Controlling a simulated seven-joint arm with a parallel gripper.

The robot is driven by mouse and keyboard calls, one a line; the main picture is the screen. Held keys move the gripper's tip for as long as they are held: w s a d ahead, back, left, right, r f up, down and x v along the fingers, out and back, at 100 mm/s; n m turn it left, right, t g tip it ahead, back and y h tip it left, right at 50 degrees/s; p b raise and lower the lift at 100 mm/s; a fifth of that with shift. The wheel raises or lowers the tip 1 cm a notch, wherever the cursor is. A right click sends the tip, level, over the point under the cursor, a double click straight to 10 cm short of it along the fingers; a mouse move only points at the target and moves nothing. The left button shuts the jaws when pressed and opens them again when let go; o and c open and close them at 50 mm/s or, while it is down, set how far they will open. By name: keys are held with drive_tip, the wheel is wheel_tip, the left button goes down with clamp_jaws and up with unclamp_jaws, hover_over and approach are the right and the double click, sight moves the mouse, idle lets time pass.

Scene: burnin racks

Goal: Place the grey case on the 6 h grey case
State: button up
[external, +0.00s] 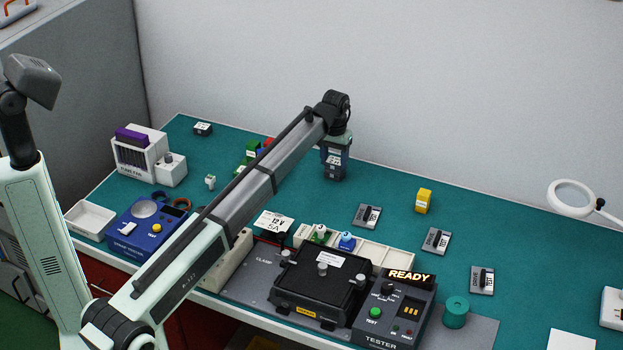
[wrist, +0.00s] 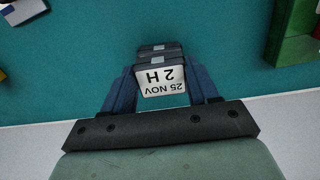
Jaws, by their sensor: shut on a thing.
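My gripper (external: 336,148) is low over the back middle of the bench, its blue fingers shut on a dark grey case (external: 333,160). In the wrist view the gripper (wrist: 163,98) has this case between its fingers, and its white label (wrist: 161,82) reads "25 NOV 2 H", upside down. Another dark grey case (external: 333,173) is directly beneath the held one in the external view, seeming to touch it. Its label is too small to read. A further dark edge (wrist: 160,47) shows just beyond the held case in the wrist view.
Another dark labelled case (external: 203,129) lies at the back left. Green and red blocks (external: 252,150) stand left of my gripper, partly behind my arm. A yellow block (external: 424,201) and several grey switch modules (external: 367,216) lie to the right. A tester (external: 395,312) is in front.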

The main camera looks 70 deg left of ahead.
sight(335, 162)
drive_tip(key=shift+f, duration=0.1)
drive_tip(key=o, duration=1.1)
wheel_tip(335, 162, up, 12)
drive_tip(key=shift+r, duration=0.15)
